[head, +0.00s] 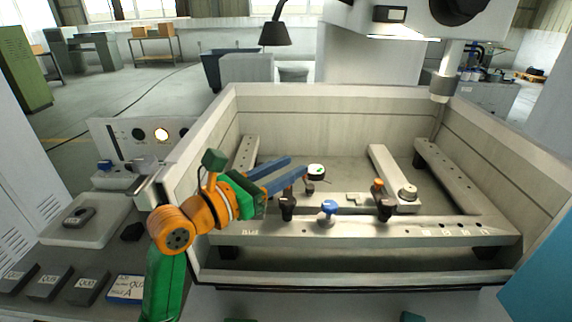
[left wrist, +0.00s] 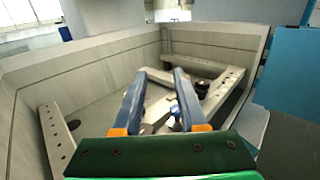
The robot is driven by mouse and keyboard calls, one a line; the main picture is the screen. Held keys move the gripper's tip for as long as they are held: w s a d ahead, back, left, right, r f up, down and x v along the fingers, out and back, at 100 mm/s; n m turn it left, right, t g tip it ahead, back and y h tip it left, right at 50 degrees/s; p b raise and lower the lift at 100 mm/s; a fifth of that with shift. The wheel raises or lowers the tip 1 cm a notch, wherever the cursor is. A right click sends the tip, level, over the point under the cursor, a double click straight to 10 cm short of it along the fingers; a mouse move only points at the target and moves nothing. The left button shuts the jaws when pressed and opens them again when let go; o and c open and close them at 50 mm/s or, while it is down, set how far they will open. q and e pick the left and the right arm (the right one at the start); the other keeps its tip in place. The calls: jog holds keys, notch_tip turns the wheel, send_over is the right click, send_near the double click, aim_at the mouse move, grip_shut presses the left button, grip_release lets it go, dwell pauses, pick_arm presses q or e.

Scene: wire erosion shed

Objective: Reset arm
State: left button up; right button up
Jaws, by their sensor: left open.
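My left gripper (head: 291,175) reaches over the left wall of the machine's open tank (head: 345,93) in the head view. Its two blue fingers are apart, with nothing between them that I can make out. In the left wrist view the gripper (left wrist: 160,90) points into the tank, fingers spread. Just beyond and below the fingers in the head view are a round white-topped dial (head: 316,170), a dark clamp (head: 288,207) and a blue-topped knob (head: 330,207) at the front rail. My right gripper is not seen.
The front rail (head: 440,228) also carries a dark clamp with an orange top (head: 383,207). A machine head with a vertical nozzle (head: 442,85) hangs over the back right. A tray (head: 60,228), labelled dark blocks (head: 88,287) and a control panel (head: 120,135) lie left of the tank.

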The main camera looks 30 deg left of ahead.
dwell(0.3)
pick_arm(q)
jog(key=s+d+f+m+g+y, duration=0.1)
jog(key=s+d+f+m+g, duration=0.15)
jog(key=f+m, duration=0.5)
jog(key=s+d+f+m+g+y, duration=0.1)
jog(key=s+f+m+g, duration=0.25)
jog(key=f+m, duration=0.45)
jog(key=s+d+f+m+g+y, duration=0.1)
jog(key=s+d+f+m+g, duration=0.15)
jog(key=f+m, duration=0.55)
jog(key=s+d+f+m+g+y, duration=0.15)
jog(key=s+f+m+g, duration=0.35)
jog(key=s+f+m, duration=0.55)
jog(key=s+f+m+g, duration=0.1)
jog(key=s+f, duration=0.1)
jog(key=f, duration=0.7)
jog(key=s+f+g, duration=0.1)
jog(key=s+f, duration=0.1)
jog(key=f, duration=0.7)
jog(key=s+a+f, duration=0.1)
jog(key=s+f, duration=0.7)
jog(key=s, duration=0.3)
jog(key=shift+a+f+m+g, duration=0.3)
jog(key=shift+a+g, duration=0.05)
jog(key=shift+g, duration=0.1)
